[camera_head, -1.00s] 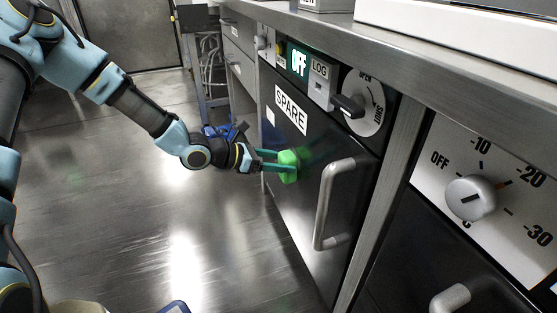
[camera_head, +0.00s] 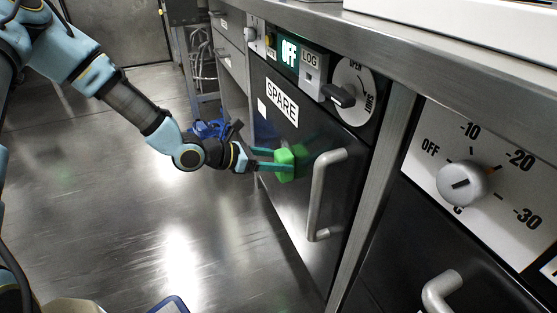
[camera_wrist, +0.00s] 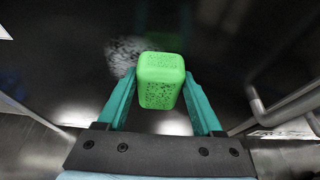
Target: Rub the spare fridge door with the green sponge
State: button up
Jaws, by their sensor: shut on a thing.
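The spare fridge door (camera_head: 290,200) is a dark glossy panel with a white SPARE label (camera_head: 282,101) and a silver bar handle (camera_head: 318,195). My gripper (camera_head: 277,164) is shut on the green sponge (camera_head: 285,165), held left of the handle and below the label. In the wrist view the sponge (camera_wrist: 160,80) sits between the two teal fingers, close to the dark door surface (camera_wrist: 80,60). A speckled pale patch, perhaps a smudge or reflection, shows on the door beside it. I cannot tell whether the sponge touches the door.
Above the door is a panel with a lit OFF sign (camera_head: 289,53), a LOG box (camera_head: 312,72) and a black rotary knob (camera_head: 338,95). A temperature dial (camera_head: 462,184) and another handle (camera_head: 441,291) are at right. A blue object (camera_head: 209,129) lies behind my gripper. The floor at left is clear.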

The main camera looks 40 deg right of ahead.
jog(key=shift+w+d+p, duration=0.2)
jog(key=shift+w+p, duration=0.1)
jog(key=shift+w, duration=0.35)
jog(key=shift+w+d+p, duration=0.2)
jog(key=shift+w+p, duration=0.1)
jog(key=shift+w, duration=0.35)
jog(key=shift+s+d+r+p, duration=0.1)
jog(key=shift+s+r+p, duration=0.3)
jog(key=shift+p, duration=0.65)
jog(key=shift+s+a, duration=0.4)
jog(key=shift+s, duration=0.35)
jog(key=shift+s+a, duration=0.35)
jog(key=shift+s, duration=0.4)
jog(key=shift+w, duration=0.1)
jog(key=w+d+p, duration=0.2)
jog(key=w, duration=0.5)
jog(key=shift+d+p, duration=0.4)
jog(key=shift+w, duration=0.15)
